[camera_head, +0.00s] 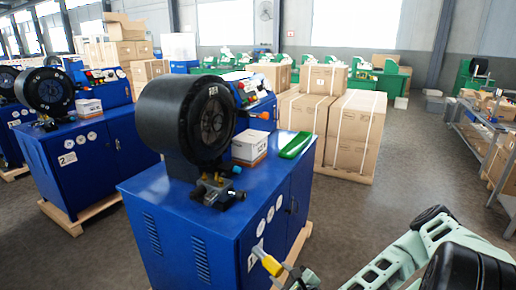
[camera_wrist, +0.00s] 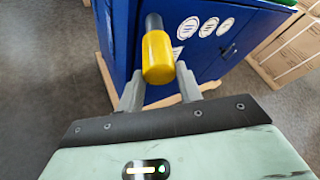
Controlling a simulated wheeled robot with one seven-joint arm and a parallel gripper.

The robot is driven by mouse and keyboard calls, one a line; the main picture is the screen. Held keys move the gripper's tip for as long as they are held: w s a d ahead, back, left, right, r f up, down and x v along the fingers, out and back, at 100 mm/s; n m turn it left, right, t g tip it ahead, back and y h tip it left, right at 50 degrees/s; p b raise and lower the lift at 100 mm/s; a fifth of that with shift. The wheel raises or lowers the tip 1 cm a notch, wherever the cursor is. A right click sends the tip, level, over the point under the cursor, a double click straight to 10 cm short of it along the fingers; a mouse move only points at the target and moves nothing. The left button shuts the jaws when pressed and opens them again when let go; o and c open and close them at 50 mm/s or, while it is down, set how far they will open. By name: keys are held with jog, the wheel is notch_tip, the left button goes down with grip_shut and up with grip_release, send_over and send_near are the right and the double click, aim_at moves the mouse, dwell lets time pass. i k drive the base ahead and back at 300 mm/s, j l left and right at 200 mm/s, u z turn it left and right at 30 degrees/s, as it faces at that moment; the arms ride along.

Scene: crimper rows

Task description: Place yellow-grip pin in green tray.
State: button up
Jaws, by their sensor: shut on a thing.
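The yellow-grip pin (camera_head: 271,265) is held in my gripper (camera_head: 265,255) low in front of the blue cabinet's side in the head view. In the wrist view the pin's yellow grip (camera_wrist: 158,58) stands between the two fingers of my gripper (camera_wrist: 160,80), with a dark tip pointing away toward the cabinet. My gripper is shut on it. The green tray (camera_head: 295,145) lies on the right part of the blue cabinet top, above and beyond my gripper. It looks empty. In the wrist view only a sliver of green shows at the top right edge.
The blue cabinet (camera_head: 200,235) carries a black round crimper head (camera_head: 185,118), a small metal fitting (camera_head: 217,190) and a white-and-brown box (camera_head: 249,147) left of the tray. Strapped cartons (camera_head: 354,135) stand behind. Floor at the right (camera_head: 430,170) is open.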

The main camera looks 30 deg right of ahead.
aim_at(295, 147)
jog(key=i+l+z, duration=0.1)
jog(key=i+l, duration=0.15)
jog(key=l, duration=0.2)
jog(key=i+l+z, duration=0.1)
jog(key=i+l, duration=0.15)
jog(key=l, duration=0.15)
jog(key=i+l, duration=0.3)
jog(key=l+z, duration=0.05)
jog(key=l, duration=0.05)
